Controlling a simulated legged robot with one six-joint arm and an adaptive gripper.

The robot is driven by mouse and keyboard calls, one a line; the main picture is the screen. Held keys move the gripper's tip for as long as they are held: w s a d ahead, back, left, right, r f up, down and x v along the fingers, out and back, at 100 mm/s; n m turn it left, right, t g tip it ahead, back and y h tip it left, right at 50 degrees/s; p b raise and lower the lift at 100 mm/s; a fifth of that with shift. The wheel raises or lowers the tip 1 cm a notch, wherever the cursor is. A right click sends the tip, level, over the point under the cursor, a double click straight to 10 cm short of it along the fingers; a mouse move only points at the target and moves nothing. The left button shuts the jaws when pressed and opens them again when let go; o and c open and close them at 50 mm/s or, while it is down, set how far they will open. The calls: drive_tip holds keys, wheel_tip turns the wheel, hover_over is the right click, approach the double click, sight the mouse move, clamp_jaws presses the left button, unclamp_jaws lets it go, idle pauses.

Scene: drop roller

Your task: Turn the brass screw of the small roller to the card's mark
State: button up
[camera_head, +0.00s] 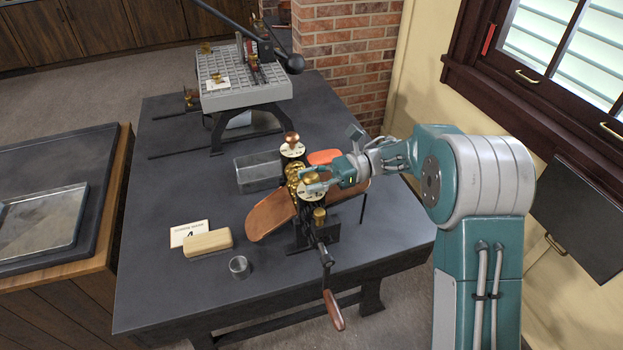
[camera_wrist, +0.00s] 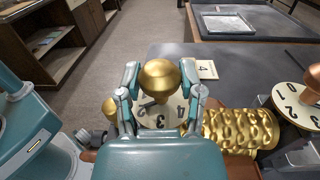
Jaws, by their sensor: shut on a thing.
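The small roller stands on the dark table, with patterned brass rolls (camera_head: 293,184) that also show in the wrist view (camera_wrist: 238,128). My gripper (camera_head: 318,180) is at its near end. In the wrist view the fingers (camera_wrist: 160,88) are shut on the round brass screw knob (camera_wrist: 160,76), one finger on each side. Below the knob is a pale numbered dial (camera_wrist: 162,116); a 3 and a 4 show, and my gripper hides part of it. The white card (camera_head: 189,233) reads 4 and also shows in the wrist view (camera_wrist: 207,69).
A copper knob (camera_head: 291,138) with another dial (camera_wrist: 294,107) is at the roller's far end. A wooden block (camera_head: 207,242), metal cup (camera_head: 239,267) and metal tray (camera_head: 258,172) are on the table. A crank handle (camera_head: 333,310) hangs in front. A press (camera_head: 243,92) stands behind.

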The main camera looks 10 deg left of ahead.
sight(309, 174)
drive_tip(key=shift+n+g+h, duration=0.6)
drive_tip(key=shift+n+g, duration=0.1)
drive_tip(key=shift+r, duration=0.1)
drive_tip(key=o, duration=1.1)
drive_tip(key=shift+w, duration=0.1)
drive_tip(key=shift+o, duration=0.2)
drive_tip(key=shift+a, duration=0.15)
wheel_tip(309, 174, up, 10)
drive_tip(key=shift+f, duration=0.15)
